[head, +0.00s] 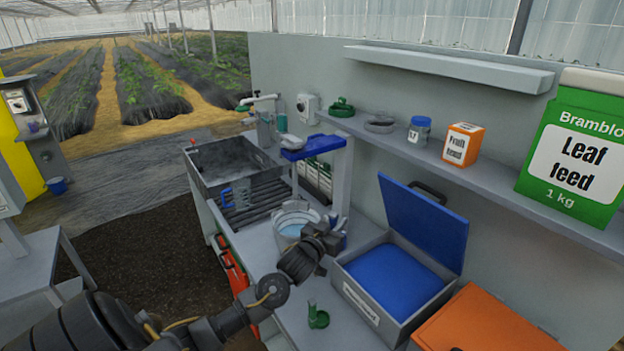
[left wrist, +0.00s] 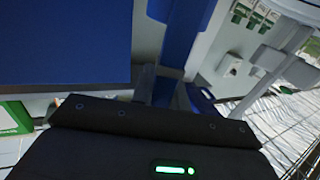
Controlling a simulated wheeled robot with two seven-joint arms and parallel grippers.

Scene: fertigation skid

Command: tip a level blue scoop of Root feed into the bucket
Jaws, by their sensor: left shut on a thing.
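My left gripper (head: 332,230) is at the bench, right beside the bucket (head: 284,213). The grey bucket has pale blue liquid in it. In the left wrist view my gripper is shut on a blue part (left wrist: 177,45), which looks like the scoop's handle. The scoop's bowl cannot be made out, so its fill and tilt cannot be told. A grey bin (head: 406,317) with its blue lid (head: 425,222) raised stands right of the gripper. Its inside is blue (head: 394,283); its label is too small to read. My right gripper is not in view.
A pale stand (head: 342,182) with a blue top (head: 311,147) rises behind the bucket. A small green scoop (head: 318,318) stands in front. An orange bin (head: 490,322) is at front right. Leaf feed (head: 574,158) and Fruit feed (head: 463,144) boxes sit on the shelf.

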